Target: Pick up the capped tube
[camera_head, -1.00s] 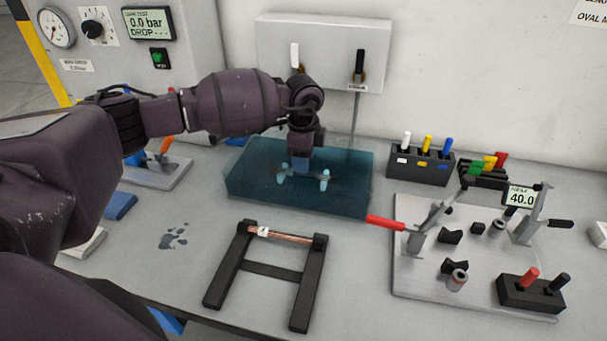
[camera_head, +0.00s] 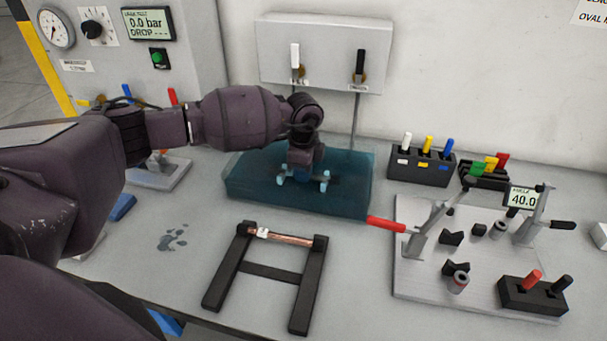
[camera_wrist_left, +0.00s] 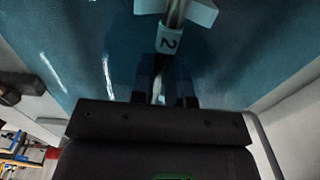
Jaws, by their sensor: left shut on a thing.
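My left gripper (camera_head: 300,178) reaches down into the blue-green liquid tank (camera_head: 345,196). In the left wrist view its fingers (camera_wrist_left: 166,92) are shut on a thin tube (camera_wrist_left: 174,14) that carries a white label marked 2. The tube lies at pale supports (camera_wrist_left: 204,12) in the tank; pale support ends also show in the head view (camera_head: 324,181). The fingers cover part of the tube, and I cannot make out its caps. Another copper tube (camera_head: 288,238) with a white label rests across a black stand (camera_head: 272,271) in front of the tank. My right gripper is not in view.
A metal fixture plate (camera_head: 420,275) with clamps and a red handle (camera_head: 386,223) stands right of the tank. Coloured-handled tools sit in a black rack (camera_head: 418,166) behind it. A valve box (camera_head: 325,55) hangs on the wall behind the tank.

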